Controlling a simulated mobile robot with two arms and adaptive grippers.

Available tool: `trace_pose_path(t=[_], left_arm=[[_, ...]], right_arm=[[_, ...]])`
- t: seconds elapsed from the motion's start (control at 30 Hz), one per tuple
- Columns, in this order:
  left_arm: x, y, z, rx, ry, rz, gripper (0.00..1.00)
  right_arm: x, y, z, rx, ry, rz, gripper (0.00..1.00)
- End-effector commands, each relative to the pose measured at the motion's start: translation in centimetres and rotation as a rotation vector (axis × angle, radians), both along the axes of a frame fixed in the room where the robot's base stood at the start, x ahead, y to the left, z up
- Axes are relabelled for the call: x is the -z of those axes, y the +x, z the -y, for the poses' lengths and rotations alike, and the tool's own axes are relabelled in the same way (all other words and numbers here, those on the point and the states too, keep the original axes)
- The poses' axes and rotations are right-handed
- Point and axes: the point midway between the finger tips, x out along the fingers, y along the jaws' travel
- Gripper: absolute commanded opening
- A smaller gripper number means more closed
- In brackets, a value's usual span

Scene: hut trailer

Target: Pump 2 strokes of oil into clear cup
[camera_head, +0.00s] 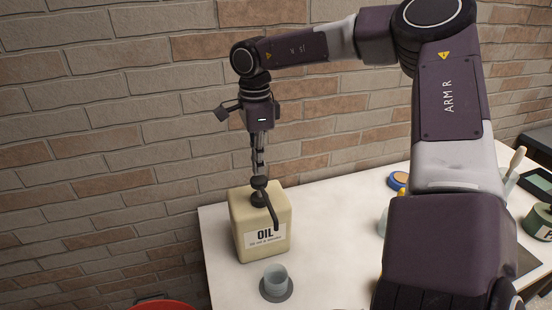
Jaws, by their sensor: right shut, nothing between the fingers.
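A cream oil can (277,221) labelled OIL stands upright at the left end of the white table. A black pump (259,197) with a bent-down spout (271,213) sits on its top. The clear cup (276,279) stands on a dark round pad (277,293) in front of the can, below the spout's end. Whether it holds any liquid is too small to tell. My right gripper (259,174) points straight down, shut with nothing in it, right at the pump head. I cannot tell whether it touches the head. My left gripper is out of view.
The white table (222,283) runs along a brick wall (130,130). A blue round item (398,180) and a green tin (537,222) are at the right. My right arm hides part of the table. A red rounded object (160,304) is at the lower left.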

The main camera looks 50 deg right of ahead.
Motion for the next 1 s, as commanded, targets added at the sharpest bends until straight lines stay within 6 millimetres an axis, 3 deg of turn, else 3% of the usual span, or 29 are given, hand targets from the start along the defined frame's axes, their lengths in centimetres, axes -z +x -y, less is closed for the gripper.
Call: trace_pose_path(t=[0.57, 1.0], left_arm=[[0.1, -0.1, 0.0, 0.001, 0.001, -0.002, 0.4], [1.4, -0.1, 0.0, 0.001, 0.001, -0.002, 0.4]], right_arm=[[0.1, 0.0, 0.0, 0.0, 0.0, 0.0, 0.0], [1.6, 0.0, 0.0, 0.0, 0.0, 0.0, 0.0]])
